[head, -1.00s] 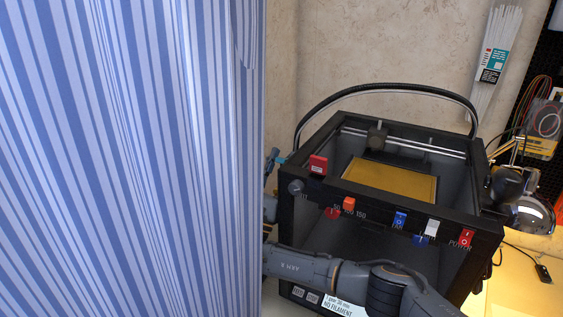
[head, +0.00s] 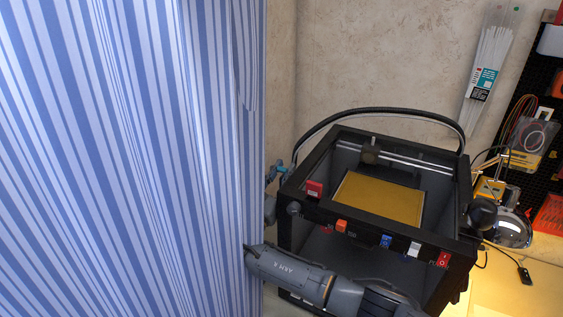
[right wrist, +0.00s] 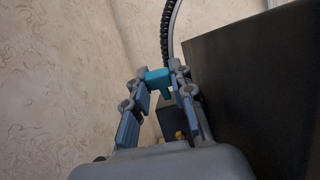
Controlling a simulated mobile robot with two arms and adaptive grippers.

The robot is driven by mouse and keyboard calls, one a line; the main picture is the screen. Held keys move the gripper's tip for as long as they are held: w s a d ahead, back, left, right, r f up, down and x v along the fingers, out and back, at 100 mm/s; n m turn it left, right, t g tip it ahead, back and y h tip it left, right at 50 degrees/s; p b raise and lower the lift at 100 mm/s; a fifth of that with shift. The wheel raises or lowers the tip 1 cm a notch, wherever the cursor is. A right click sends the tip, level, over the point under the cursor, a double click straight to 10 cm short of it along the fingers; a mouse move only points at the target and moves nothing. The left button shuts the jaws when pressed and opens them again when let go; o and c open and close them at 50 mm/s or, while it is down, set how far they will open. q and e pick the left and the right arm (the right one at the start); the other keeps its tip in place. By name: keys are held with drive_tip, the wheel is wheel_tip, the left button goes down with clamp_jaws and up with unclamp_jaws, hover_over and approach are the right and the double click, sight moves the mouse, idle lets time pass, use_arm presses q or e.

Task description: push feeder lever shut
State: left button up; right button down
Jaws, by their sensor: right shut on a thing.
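The feeder lever (right wrist: 157,79) is a small teal piece between my right gripper's fingertips in the right wrist view. My right gripper (right wrist: 160,74) is shut on it, with its fingers reaching up beside the dark side wall of the printer. In the head view my right gripper (head: 277,176) shows only partly, at the left side of the black 3D printer (head: 375,218). My right arm crosses in front of the printer's lower left. The lever's base and exact angle are hard to make out. My left gripper is out of view.
A blue-and-white striped curtain (head: 130,160) fills the left of the head view, close to my right arm. A black cable hose (head: 390,112) arches behind the printer. A lamp (head: 512,230) and a pegboard (head: 525,100) stand at the right.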

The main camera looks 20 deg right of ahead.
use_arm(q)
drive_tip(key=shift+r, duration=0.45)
use_arm(e)
drive_tip(key=shift+r, duration=0.1)
drive_tip(key=c, duration=1.4)
unclamp_jaws()
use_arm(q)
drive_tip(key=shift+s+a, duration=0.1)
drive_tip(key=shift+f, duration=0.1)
